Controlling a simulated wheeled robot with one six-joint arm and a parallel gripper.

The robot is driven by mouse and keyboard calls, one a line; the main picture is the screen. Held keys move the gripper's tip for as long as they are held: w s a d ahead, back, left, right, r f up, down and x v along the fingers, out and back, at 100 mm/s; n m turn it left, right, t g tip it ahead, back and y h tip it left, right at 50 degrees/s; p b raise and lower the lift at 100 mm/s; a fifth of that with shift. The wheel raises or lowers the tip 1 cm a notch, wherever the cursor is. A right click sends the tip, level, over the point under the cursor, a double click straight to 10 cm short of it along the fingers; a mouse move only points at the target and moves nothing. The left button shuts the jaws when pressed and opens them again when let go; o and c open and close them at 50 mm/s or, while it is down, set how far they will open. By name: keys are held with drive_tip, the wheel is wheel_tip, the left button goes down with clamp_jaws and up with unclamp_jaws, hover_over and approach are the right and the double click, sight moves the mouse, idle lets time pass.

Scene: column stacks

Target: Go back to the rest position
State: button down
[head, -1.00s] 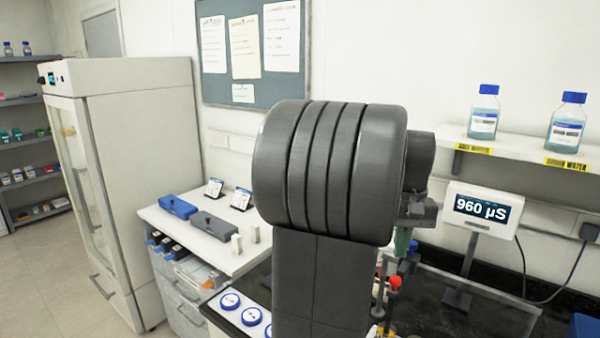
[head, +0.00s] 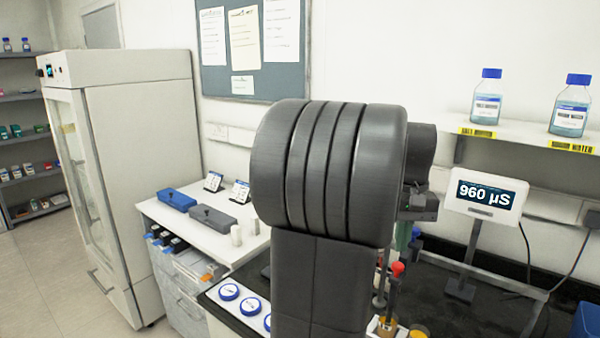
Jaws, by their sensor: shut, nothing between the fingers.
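My own arm stands folded in the middle of the head view, a thick dark grey ribbed joint above an upright link. A small part of my wrist shows just to the right of that joint. My gripper's fingers do not show; the arm hides that area. The arm covers part of the bench behind it.
A black bench has blue-capped containers (head: 228,292) at the left and a red-topped item (head: 398,269) close right of my arm. A display (head: 486,197) reads 960 µS. Bottles (head: 487,97) stand on a shelf. A white fridge (head: 150,170) is left; floor (head: 60,280) there is clear.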

wheel_tip(320, 180, up, 10)
drive_tip(key=p, duration=0.6)
drive_tip(key=shift+p, duration=0.3)
drive_tip(key=shift+a+f, duration=0.1)
drive_tip(key=shift+f, duration=0.1)
